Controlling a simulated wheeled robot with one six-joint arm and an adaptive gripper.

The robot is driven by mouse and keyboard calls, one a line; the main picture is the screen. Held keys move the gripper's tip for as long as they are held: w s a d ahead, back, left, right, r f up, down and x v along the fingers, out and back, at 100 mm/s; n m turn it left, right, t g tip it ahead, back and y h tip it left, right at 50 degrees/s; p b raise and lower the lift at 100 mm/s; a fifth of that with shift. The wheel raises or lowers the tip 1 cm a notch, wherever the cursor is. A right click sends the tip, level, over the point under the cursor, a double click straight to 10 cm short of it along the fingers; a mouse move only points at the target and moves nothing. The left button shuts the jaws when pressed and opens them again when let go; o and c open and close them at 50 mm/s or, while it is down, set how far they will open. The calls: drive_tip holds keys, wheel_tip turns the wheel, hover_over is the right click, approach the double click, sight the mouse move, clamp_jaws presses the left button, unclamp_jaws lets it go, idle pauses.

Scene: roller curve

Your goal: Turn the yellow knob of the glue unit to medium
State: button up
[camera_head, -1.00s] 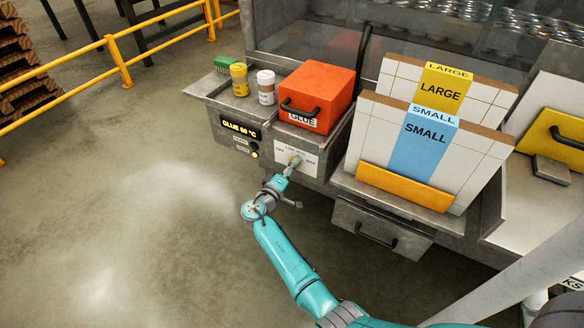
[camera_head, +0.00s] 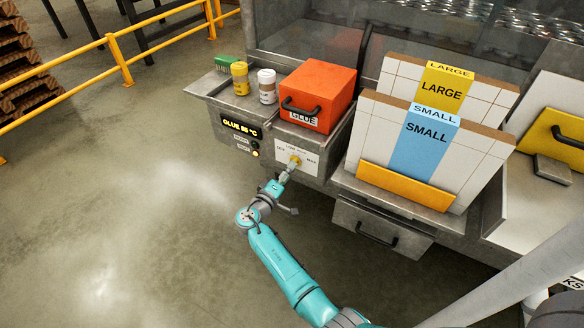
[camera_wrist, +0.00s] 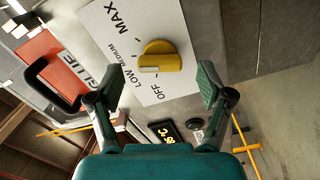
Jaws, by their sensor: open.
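The yellow knob (camera_head: 294,161) sits on a white dial plate (camera_head: 312,161) on the front of the glue unit. In the wrist view the knob (camera_wrist: 160,57) is between and beyond the fingertips, clear of both. The labels OFF, LOW, MEDIUM and MAX run around it. Its grip bar lies across the picture, its left end toward LOW and MEDIUM; I cannot tell exactly which mark it points at. My gripper (camera_wrist: 160,84) is open and empty, facing the knob. In the head view my gripper (camera_head: 284,175) is just below and left of the knob.
The orange glue box (camera_head: 318,92) with a black handle stands above the dial. A lit glue display (camera_head: 241,126) is to its left. Two jars (camera_head: 266,86) and a green brush (camera_head: 228,65) are on the ledge. A drawer (camera_head: 380,228) juts out at right. Open floor lies left.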

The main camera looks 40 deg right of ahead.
drive_tip(key=v, duration=0.8)
drive_tip(key=shift+a, duration=0.4)
drive_tip(key=shift+s, duration=0.15)
drive_tip(key=s+a+f+n+t+y, duration=0.2)
drive_tip(key=s+f+y, duration=0.3)
drive_tip(key=s+f, duration=0.35)
drive_tip(key=s+a+f+n+t+y, duration=0.1)
drive_tip(key=s+a+f+n+y, duration=0.2)
drive_tip(key=s+f, duration=0.6)
drive_tip(key=s+a+r+m+t+y, duration=0.1)
drive_tip(key=s+a+r+y, duration=0.15)
drive_tip(key=s, duration=0.45)
drive_tip(key=s+a+r+y, duration=0.1)
drive_tip(key=s+a+y, duration=0.25)
drive_tip(key=s, duration=0.35)
drive_tip(key=s+a+r+m+t+y, duration=0.1)
drive_tip(key=s+a+r+m+t, duration=0.1)
drive_tip(key=s+r, duration=0.5)
drive_tip(key=s+a+r+m+t+y, duration=0.2)
drive_tip(key=s+r, duration=0.5)
drive_tip(key=r, duration=1)
drive_tip(key=shift+a+r+t, duration=0.2)
drive_tip(key=shift+a+t, duration=0.1)
